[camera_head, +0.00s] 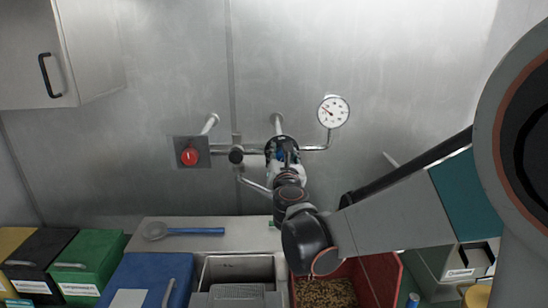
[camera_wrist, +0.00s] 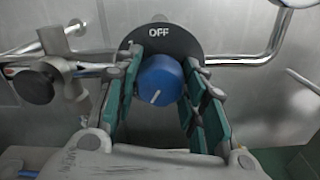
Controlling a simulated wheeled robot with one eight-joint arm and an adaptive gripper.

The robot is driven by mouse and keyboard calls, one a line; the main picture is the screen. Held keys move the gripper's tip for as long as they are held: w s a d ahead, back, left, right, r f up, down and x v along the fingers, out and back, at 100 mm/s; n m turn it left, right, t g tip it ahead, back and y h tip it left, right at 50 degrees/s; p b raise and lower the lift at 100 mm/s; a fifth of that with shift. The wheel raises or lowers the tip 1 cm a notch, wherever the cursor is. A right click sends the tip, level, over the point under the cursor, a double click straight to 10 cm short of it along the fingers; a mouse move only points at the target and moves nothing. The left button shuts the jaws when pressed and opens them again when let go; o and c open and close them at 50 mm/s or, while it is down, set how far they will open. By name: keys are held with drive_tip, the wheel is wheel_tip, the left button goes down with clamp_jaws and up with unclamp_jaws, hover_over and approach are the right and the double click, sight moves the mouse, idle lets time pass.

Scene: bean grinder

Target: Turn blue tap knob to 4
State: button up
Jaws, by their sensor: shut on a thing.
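The blue tap knob (camera_wrist: 160,80) is in the middle of the wrist view, in front of a black dial plate (camera_wrist: 184,42) marked OFF at the top. A white pointer line on the knob's face points down and slightly left. My gripper (camera_wrist: 161,92) has its teal-padded fingers on both sides of the knob and is shut on it. Much of the plate's numbering is hidden behind the knob and fingers. In the head view my gripper (camera_head: 281,150) is at the wall pipe, and its body hides most of the knob.
A round gauge (camera_head: 333,111) stands to the right of the knob. A red button (camera_head: 189,156) and a black knob (camera_head: 236,155) are to its left. Below are a blue-handled ladle (camera_head: 195,231), a metal sink, a red bin of beans (camera_head: 325,292) and coloured boxes at left.

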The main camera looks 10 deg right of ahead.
drive_tip(key=shift+f+n, duration=0.1)
drive_tip(key=shift+n, duration=1.9)
drive_tip(key=o, duration=1.1)
drive_tip(key=shift+s, duration=0.1)
drive_tip(key=s, duration=0.4)
drive_tip(key=s+a, duration=0.1)
drive_tip(key=s, duration=0.3)
drive_tip(key=s+a, duration=0.1)
drive_tip(key=s, duration=0.2)
drive_tip(key=shift+s+a, duration=0.2)
drive_tip(key=shift+s, duration=0.2)
